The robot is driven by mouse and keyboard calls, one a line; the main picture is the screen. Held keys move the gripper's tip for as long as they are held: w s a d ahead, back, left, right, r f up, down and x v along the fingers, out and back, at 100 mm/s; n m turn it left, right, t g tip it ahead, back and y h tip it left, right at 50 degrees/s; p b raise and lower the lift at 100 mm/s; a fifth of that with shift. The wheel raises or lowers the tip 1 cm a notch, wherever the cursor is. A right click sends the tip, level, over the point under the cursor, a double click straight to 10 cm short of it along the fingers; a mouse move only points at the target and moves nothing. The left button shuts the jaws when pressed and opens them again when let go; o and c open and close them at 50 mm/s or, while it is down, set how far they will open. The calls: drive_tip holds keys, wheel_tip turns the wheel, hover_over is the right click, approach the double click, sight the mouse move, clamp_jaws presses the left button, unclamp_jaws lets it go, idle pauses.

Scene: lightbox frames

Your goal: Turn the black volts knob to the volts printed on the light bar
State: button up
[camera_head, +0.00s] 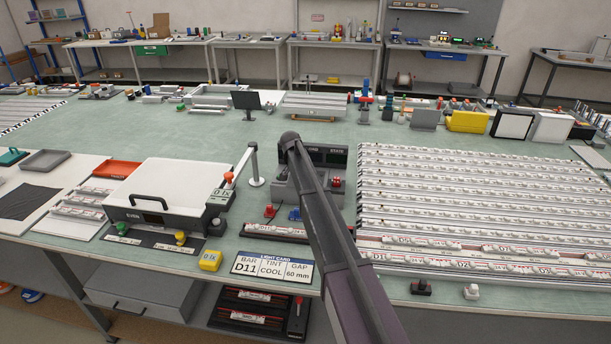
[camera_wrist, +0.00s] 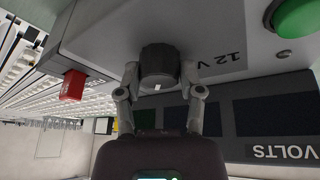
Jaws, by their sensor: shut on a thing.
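The black volts knob (camera_wrist: 158,62) is on the face of a grey supply box (camera_wrist: 225,35) in the wrist view, with a small white mark on its edge. My gripper (camera_wrist: 159,74) is shut on the knob, one finger on each side. A "12 V" label is printed beside the knob, and "VOLTS" shows upside down under a dark display. In the head view the supply box (camera_head: 283,187) is partly hidden behind my arm, which also hides my gripper and the knob. A light bar (camera_head: 274,233) lies in front of the box; its print is too small to read.
A light card (camera_head: 272,266) reads bar D11, tint cool, gap 60 mm. A white lidded box (camera_head: 175,190) stands left. Rows of light bars (camera_head: 470,195) fill the right. Near the knob are a red block (camera_wrist: 73,85) and a green button (camera_wrist: 297,15).

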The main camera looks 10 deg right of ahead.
drive_tip(key=shift+a, duration=0.15)
drive_tip(key=o, duration=1.2)
drive_tip(key=shift+c, duration=0.2)
drive_tip(key=shift+n, duration=0.3)
